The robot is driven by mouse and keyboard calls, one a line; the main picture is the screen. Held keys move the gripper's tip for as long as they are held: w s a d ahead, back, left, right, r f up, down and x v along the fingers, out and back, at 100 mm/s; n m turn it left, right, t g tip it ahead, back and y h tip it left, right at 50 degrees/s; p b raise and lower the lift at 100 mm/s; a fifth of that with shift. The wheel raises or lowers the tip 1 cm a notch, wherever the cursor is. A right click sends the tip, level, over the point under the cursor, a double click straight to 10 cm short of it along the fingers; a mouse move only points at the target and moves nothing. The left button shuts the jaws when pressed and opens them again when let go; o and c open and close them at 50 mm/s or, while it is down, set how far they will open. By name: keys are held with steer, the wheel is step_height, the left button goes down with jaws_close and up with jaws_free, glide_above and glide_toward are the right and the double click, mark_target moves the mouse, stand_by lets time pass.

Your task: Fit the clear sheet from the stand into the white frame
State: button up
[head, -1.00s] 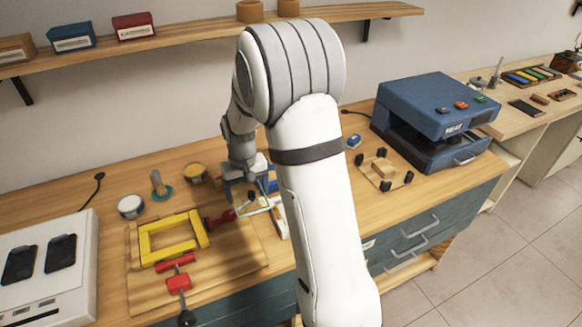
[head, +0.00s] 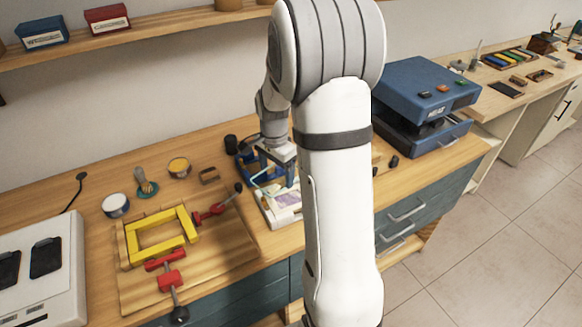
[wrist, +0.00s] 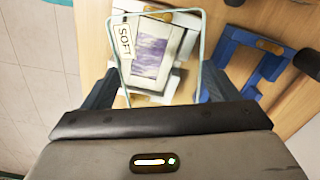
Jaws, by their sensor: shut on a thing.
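My gripper (head: 277,160) is shut on the clear sheet (wrist: 192,45), a transparent pane with pale green edges. It holds the sheet over the white frame (wrist: 172,83), with a finger at each side in the wrist view. The sheet's edge also shows in the head view (head: 263,181). The white frame lies on the bench with a purple-and-white picture (wrist: 151,55) inside, seen through the pane. In the head view its right part is hidden by my arm (head: 287,214). The blue stand (wrist: 250,57) is right of the frame in the wrist view. I cannot tell the sheet's height above the frame.
Left of my gripper, a yellow frame (head: 160,236) with red clamps (head: 172,279) lies on a wooden board. A blue press (head: 425,95) stands at the right. Bench room behind the yellow frame holds small jars (head: 116,205).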

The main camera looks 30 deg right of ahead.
mark_target(288, 201)
steer(key=d+m, duration=0.1)
steer(key=s+d+m, duration=0.1)
steer(key=m, duration=0.2)
steer(key=shift+s+d+r, duration=0.2)
steer(key=shift+d+r, duration=0.05)
steer(key=shift+d, duration=0.15)
steer(key=shift+f+b, duration=3.2)
steer(key=shift+f, duration=1.25)
steer(key=shift+a, duration=0.1)
steer(key=shift+f, duration=0.15)
steer(key=o, duration=1)
steer(key=shift+c, duration=0.2)
steer(key=shift+r+p, duration=2.55)
steer(key=shift+r, duration=1.45)
